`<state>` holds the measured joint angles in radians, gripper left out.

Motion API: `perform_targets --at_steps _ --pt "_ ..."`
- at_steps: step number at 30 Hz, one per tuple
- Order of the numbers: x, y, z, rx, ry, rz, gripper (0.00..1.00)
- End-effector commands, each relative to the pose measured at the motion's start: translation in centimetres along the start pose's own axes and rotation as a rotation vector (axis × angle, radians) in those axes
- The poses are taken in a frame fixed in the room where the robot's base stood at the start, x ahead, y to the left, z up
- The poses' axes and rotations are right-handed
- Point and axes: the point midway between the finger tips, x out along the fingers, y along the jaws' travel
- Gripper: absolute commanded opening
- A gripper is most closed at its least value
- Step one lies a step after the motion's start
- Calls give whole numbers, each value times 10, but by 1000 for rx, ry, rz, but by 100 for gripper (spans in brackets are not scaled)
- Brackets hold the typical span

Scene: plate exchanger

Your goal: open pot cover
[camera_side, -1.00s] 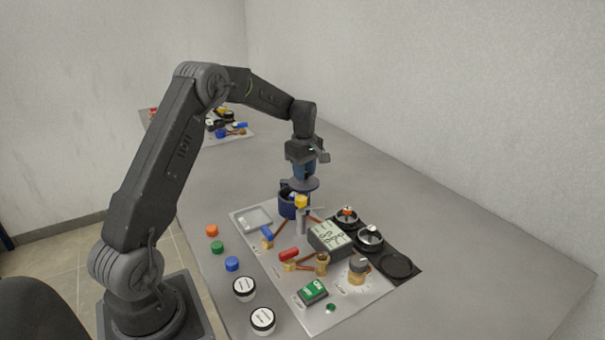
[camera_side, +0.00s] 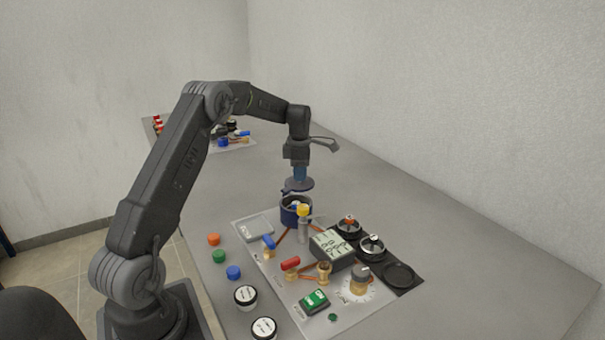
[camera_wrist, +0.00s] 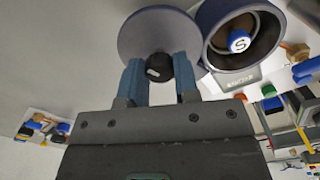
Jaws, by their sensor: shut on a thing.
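The pot cover (camera_side: 297,184) is a grey-blue disc with a dark knob, held above and slightly left of the pot. It also shows in the wrist view (camera_wrist: 140,38). My gripper (camera_side: 300,172) points down, its blue fingers shut on the cover's knob (camera_wrist: 159,67). The dark blue pot (camera_side: 296,213) stands at the back of the panel, open at the top. In the wrist view the pot's rim (camera_wrist: 275,50) lies right of the cover, and a blue-capped piece marked S (camera_wrist: 238,41) shows inside it.
The white panel (camera_side: 350,291) carries a grey display box (camera_side: 332,248), a red-handled valve (camera_side: 290,264), a blue-handled valve (camera_side: 268,243) and a green switch (camera_side: 314,300). A yellow-topped post (camera_side: 303,212) stands close in front of the pot.

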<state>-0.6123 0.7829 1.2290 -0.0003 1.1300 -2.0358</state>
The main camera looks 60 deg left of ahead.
Motion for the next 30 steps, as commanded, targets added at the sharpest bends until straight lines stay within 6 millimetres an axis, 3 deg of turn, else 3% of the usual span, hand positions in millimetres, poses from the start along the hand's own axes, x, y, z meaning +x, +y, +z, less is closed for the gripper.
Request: perform_targets --at_steps 12,29,30 --pt "-2 8 -9 -186 -2 4 0" --pt "-2 9 -10 -211 -1 4 0" --pt "-2 9 -10 -211 -1 4 33"
